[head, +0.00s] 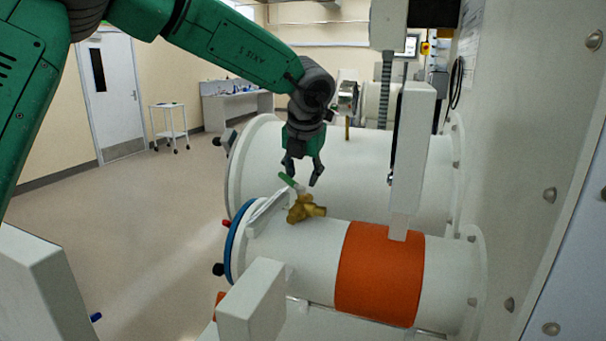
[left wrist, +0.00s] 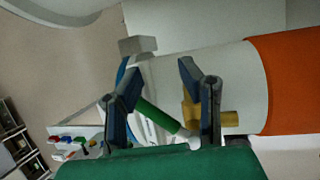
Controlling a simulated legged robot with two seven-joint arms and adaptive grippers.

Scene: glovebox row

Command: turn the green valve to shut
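The green valve handle (head: 288,181) sits on a brass valve body (head: 305,209) on top of the front white cylinder. My left gripper (head: 302,180) is open just above the valve, its fingers pointing down. In the left wrist view the green handle (left wrist: 158,116) shows between the two spread fingers (left wrist: 155,95), nearer the left one. The brass body (left wrist: 228,117) is partly hidden behind the right finger there. I cannot tell whether a finger touches the handle. My right gripper is not in view.
The front cylinder has an orange band (head: 380,274) and a blue ring (head: 237,243) at its left end. A larger white cylinder (head: 380,165) lies behind. A white upright post (head: 411,150) stands to the right of the valve. Open floor (head: 130,230) lies to the left.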

